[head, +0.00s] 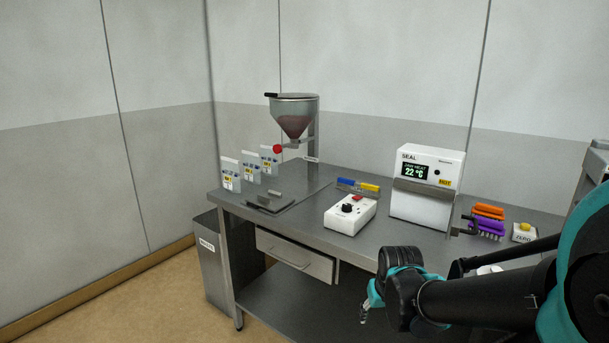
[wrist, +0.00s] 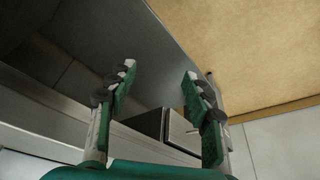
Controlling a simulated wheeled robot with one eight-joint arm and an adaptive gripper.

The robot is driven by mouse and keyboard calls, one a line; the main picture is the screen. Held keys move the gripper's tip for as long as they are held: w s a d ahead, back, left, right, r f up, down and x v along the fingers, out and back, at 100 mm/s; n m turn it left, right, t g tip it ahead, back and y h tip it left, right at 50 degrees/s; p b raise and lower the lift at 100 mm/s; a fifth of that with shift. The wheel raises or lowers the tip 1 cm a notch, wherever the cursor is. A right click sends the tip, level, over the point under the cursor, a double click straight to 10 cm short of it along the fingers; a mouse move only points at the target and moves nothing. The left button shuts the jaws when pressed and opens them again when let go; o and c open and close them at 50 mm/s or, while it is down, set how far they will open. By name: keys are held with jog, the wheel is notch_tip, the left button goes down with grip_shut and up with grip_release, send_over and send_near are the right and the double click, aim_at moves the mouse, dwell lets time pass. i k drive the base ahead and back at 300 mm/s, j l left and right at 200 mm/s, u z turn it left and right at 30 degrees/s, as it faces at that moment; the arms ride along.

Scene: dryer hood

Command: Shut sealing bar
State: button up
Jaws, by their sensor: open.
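The sealer (head: 445,163) is a white box marked SEAL, with a dark display reading 22 °C and a yellow HOT label. Its grey sealing bar (head: 422,188) runs across the front under the display. How far the bar stands from the sealer is hard to tell. My gripper (head: 365,309) is in front of the table, below and left of the sealer, and apart from it. In the wrist view its fingers (wrist: 160,72) are spread with nothing between them.
A white control box (head: 350,214) with a black knob stands left of the sealer. A hopper (head: 294,118), standing bags (head: 250,170) and a scale (head: 270,202) are farther left. Orange and purple items (head: 487,218) and a ZERO button box (head: 523,233) lie right. A drawer (head: 293,255) hangs below the tabletop.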

aim_at(455, 230)
jog(key=k+l, duration=0.15)
jog(key=l, duration=0.25)
jog(key=k+l+z, duration=0.15)
jog(key=l, duration=0.2)
jog(key=k+l, duration=0.15)
jog(key=l, duration=0.25)
jog(key=k, duration=0.45)
